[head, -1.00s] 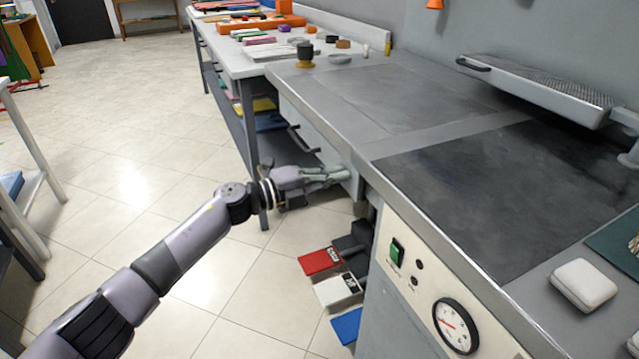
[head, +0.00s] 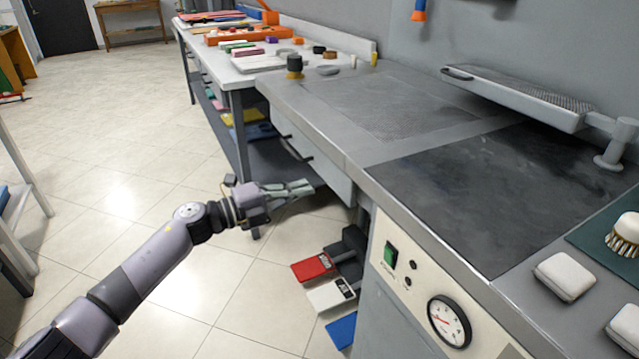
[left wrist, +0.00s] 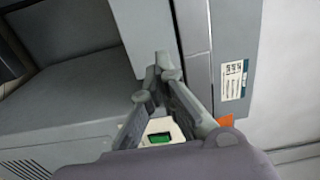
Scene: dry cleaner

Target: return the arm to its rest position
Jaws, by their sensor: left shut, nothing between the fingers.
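My left arm (head: 150,260) reaches in from the lower left of the head view. Its gripper (head: 300,188) is shut and empty, in front of the drawer (head: 318,165) at the left end of the grey workbench. In the left wrist view the two fingers (left wrist: 162,70) meet at their tips, with a grey cabinet surface beyond them. A small green part on white shows between the finger bases. My right gripper is not in view.
The steel-edged workbench (head: 440,220) fills the right, with a gauge (head: 449,321) and green switch (head: 391,254) on its front. Red (head: 313,267), white and blue pedals stand on the floor below. A white table (head: 240,72) holds several items. Tiled floor at left is open.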

